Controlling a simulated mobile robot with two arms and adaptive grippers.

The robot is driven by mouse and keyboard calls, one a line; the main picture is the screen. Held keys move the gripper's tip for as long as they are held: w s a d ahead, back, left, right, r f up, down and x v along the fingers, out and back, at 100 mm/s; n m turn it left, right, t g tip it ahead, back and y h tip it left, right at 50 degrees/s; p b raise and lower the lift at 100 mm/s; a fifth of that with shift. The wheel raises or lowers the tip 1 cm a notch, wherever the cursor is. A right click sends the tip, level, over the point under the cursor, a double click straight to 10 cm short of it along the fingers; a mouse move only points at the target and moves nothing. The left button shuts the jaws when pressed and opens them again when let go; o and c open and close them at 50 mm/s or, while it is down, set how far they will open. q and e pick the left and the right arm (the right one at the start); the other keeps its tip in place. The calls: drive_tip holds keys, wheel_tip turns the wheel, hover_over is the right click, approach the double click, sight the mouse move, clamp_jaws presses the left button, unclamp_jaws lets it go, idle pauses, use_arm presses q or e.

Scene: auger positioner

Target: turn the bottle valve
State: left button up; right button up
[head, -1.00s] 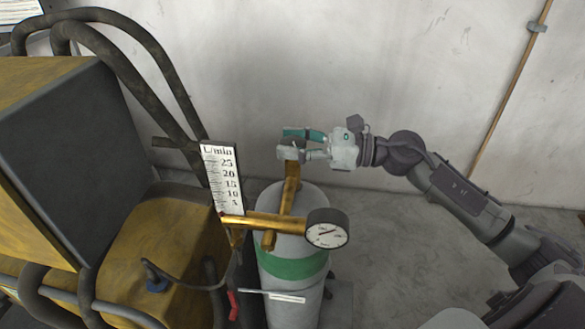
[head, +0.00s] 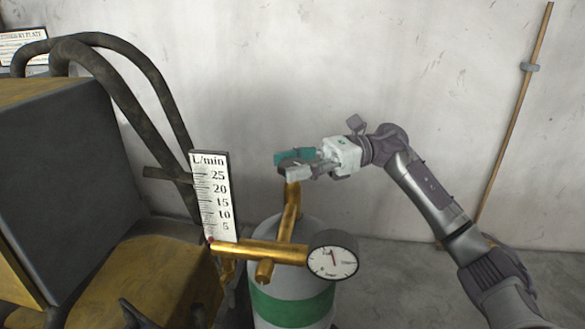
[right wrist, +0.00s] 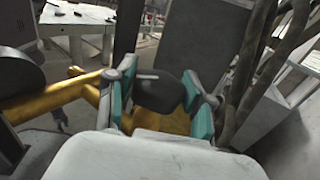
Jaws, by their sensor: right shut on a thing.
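The gas bottle (head: 262,292), white with a green band, stands upright beside a yellow and grey machine. A brass stem (head: 290,215) rises from its top, with a brass cross pipe (head: 258,249) and a round pressure gauge (head: 333,257). My right gripper (head: 292,166) is at the top of the stem. In the right wrist view the dark valve knob (right wrist: 160,91) sits between its teal finger pads, and the gripper is shut on it. In the head view the fingers largely hide the knob. My left gripper is not in view.
A white L/min scale (head: 212,195) stands left of the stem. Dark hoses (head: 150,70) arch over the machine (head: 62,175) at the left. A bare wall is close behind, with a thin pipe (head: 512,115) at the right. The floor right of the bottle is mostly clear.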

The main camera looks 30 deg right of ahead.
idle(0.3)
drive_tip(key=o, duration=1.2)
drive_tip(key=shift+c, duration=0.2)
drive_tip(key=s+d, duration=0.1)
drive_tip(key=d, duration=1.1)
